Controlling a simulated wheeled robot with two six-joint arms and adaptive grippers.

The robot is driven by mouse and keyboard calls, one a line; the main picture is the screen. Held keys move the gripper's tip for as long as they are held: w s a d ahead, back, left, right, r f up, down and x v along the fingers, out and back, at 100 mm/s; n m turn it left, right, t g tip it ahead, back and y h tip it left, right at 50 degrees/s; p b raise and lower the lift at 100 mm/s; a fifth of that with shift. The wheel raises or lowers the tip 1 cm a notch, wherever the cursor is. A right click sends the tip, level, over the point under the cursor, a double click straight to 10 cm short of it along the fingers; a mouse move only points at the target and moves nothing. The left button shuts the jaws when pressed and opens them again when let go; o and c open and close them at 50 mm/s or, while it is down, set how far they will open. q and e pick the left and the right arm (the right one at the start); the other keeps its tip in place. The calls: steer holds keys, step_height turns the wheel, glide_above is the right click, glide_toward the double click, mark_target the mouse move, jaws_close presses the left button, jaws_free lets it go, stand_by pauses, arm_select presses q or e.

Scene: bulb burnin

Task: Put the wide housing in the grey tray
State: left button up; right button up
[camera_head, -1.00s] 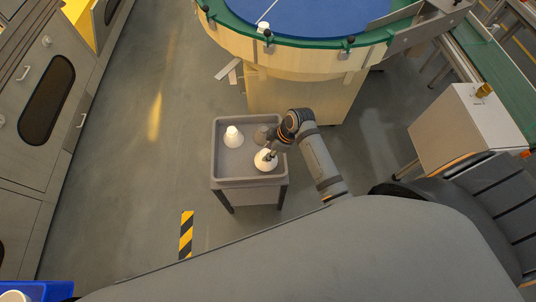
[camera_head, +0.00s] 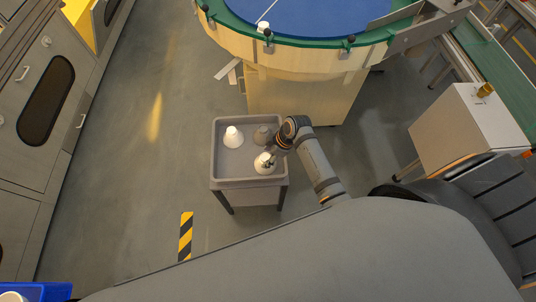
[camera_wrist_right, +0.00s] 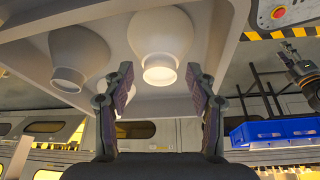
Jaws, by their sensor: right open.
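The grey tray (camera_head: 216,160) is the top of a small stand in the middle of the head view. A white, flared housing (camera_head: 263,167) stands in its front right part, partly covered by my right gripper (camera_head: 267,161). In the right wrist view this housing (camera_wrist_right: 160,35) appears between the open fingers of my right gripper (camera_wrist_right: 160,78), with its narrow neck towards me. I cannot tell whether the fingers touch it. A white housing (camera_head: 232,138) stands at the tray's back left, and a greyer one (camera_head: 262,134) at the back right. My left gripper is out of view.
A round table with a blue top (camera_head: 310,15) and green rim stands behind the tray. A white cabinet (camera_head: 465,125) is at the right. A blue bin (camera_head: 40,290) shows at the lower left corner. The floor left of the tray is clear.

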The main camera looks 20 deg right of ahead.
steer(key=p+v, duration=0.2)
steer(key=v, duration=1)
steer(key=shift+r, duration=0.1)
steer(key=s+d+r+m+t+h, duration=0.1)
steer(key=s+d+r+m+h, duration=0.15)
steer(key=s+m, duration=0.3)
steer(key=s+d+r+m+h, duration=0.1)
steer(key=s+d+m+h, duration=0.2)
steer(key=s+m, duration=0.25)
step_height(320, 180, down, 22)
steer(key=s+d+m+g+p, duration=0.1)
steer(key=s+d+p, duration=0.15)
steer(key=p, duration=0.25)
steer(key=s+f+p, duration=0.1)
steer(key=s+f, duration=0.5)
steer(key=s, duration=0.3)
steer(key=s+d+f+g+p, duration=0.1)
steer(key=s+f+p, duration=0.1)
steer(key=s+f, duration=0.4)
steer(key=s, duration=0.2)
steer(key=shift+s+d+y, duration=0.15)
steer(key=shift+s+y, duration=0.2)
steer(key=shift+s, duration=0.05)
